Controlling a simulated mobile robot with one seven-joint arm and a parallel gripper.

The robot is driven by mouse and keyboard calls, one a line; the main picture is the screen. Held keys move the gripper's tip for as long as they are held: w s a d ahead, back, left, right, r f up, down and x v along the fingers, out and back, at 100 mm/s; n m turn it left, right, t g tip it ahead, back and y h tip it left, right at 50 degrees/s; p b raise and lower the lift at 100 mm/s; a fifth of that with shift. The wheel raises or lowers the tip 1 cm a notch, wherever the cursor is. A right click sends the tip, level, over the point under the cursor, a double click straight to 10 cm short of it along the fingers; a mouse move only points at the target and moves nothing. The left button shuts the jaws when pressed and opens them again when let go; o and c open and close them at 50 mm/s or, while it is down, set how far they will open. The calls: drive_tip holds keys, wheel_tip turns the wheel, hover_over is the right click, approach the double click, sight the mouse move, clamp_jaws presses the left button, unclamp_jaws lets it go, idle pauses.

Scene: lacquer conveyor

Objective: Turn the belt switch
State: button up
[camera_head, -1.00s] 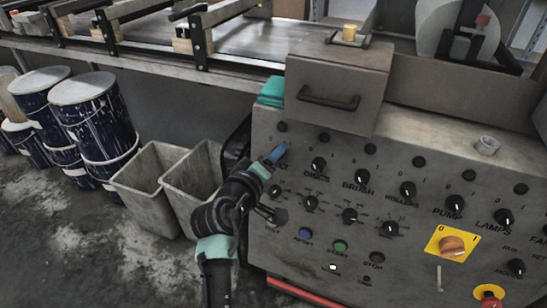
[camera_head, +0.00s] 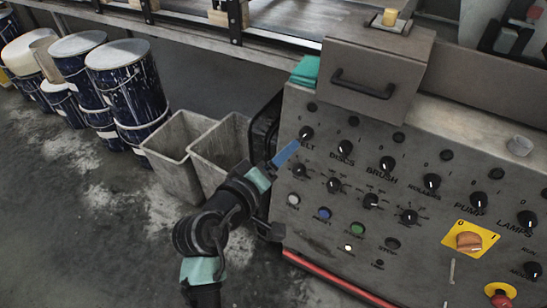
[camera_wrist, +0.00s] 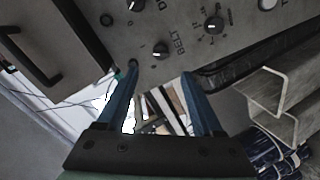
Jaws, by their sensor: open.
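The belt switch (camera_head: 306,133) is a small black knob at the left end of the grey panel's upper row. The finger partly covers its BELT label in the head view. In the wrist view the belt switch (camera_wrist: 160,50) shows a white mark, with the BELT label beside it. My gripper (camera_head: 297,146) is just below and left of the switch in the head view. In the wrist view my gripper (camera_wrist: 160,75) is open, its blue fingers apart, with the switch beyond the tips between their lines. Nothing is held; contact with the panel cannot be told.
A DISCS knob (camera_head: 347,146) sits right of the switch, with more knobs and buttons around. A grey box with a black handle (camera_head: 362,84) juts out above. A teal cloth (camera_head: 305,71) lies beside it. Grey bins (camera_head: 180,152) and paint drums (camera_head: 128,82) stand left.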

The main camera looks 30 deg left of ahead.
drive_tip(key=shift+v, duration=1.4)
drive_tip(key=w+d+r+m+t, duration=0.1)
drive_tip(key=d+r+m+t, duration=0.15)
drive_tip(key=r, duration=0.55)
drive_tip(key=w+d+r+m+t+y, duration=0.15)
drive_tip(key=d+r, duration=0.25)
drive_tip(key=r, duration=0.4)
drive_tip(key=w+d+r+m+t+h, duration=0.1)
drive_tip(key=d+r+m, duration=0.2)
drive_tip(key=r, duration=0.5)
drive_tip(key=s+d+r+m+t+p, duration=0.1)
drive_tip(key=s+d+r+t, duration=0.2)
drive_tip(key=r, duration=0.5)
drive_tip(key=s+d+r+m+t+p, duration=0.1)
drive_tip(key=s+d+r+m+t, duration=0.1)
drive_tip(key=s+d+r, duration=0.35)
drive_tip(key=s+d+r+m+t+p, duration=0.15)
drive_tip(key=s+r, duration=0.25)
drive_tip(key=r, duration=0.7)
wheel_tip(320, 180, up, 22)
drive_tip(key=p, duration=2.1)
drive_tip(key=shift+t+p, duration=0.35)
drive_tip(key=shift+p, duration=0.05)
